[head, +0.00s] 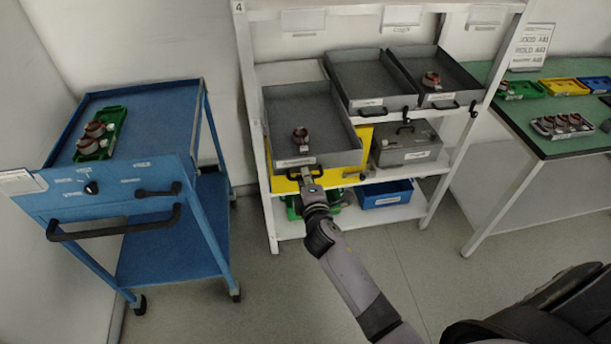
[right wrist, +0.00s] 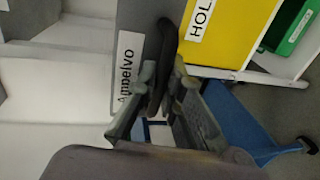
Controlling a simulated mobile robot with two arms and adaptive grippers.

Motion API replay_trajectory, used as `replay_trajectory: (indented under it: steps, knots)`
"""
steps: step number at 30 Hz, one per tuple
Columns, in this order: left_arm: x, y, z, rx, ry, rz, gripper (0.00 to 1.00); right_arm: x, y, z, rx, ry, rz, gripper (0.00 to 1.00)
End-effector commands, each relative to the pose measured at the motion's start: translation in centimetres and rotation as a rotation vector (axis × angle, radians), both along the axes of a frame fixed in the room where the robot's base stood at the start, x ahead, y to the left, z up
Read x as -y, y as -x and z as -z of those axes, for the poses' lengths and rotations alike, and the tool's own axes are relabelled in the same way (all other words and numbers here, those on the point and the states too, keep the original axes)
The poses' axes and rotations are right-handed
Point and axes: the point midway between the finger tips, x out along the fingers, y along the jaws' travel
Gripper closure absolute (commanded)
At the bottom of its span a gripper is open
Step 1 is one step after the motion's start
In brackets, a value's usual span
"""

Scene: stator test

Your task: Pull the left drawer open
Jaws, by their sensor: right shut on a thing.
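The left drawer (head: 322,108) is a grey open-topped tray on the white shelf. It sticks out further forward than the two grey drawers beside it. In the right wrist view, the right gripper (right wrist: 160,98) is shut on the black drawer handle (right wrist: 167,45), next to the label (right wrist: 126,68) on the grey drawer front (right wrist: 135,20). The fingers hide part of the handle. My left gripper is not in view.
Two more grey drawers, the middle one (head: 358,72) and the right one (head: 440,65), are to the right. A yellow bin (head: 362,150) is below the left drawer. A blue cart (head: 150,105) stands left and a green table (head: 540,125) right. Floor in front is clear.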

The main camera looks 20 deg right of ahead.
Motion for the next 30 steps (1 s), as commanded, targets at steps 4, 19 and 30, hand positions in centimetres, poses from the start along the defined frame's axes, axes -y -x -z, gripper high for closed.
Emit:
replay_trajectory:
  steps: [4,19,30]
  knots:
    - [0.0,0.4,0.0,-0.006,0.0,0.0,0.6,-0.1,0.0,0.0,-0.001,0.0,-0.001,1.0]
    - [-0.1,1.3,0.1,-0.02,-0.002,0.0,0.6,0.0,0.0,0.0,0.0,0.0,0.0,0.82]
    - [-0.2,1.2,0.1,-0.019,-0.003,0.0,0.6,-1.0,3.9,-0.7,-0.002,-0.001,-0.001,0.82]
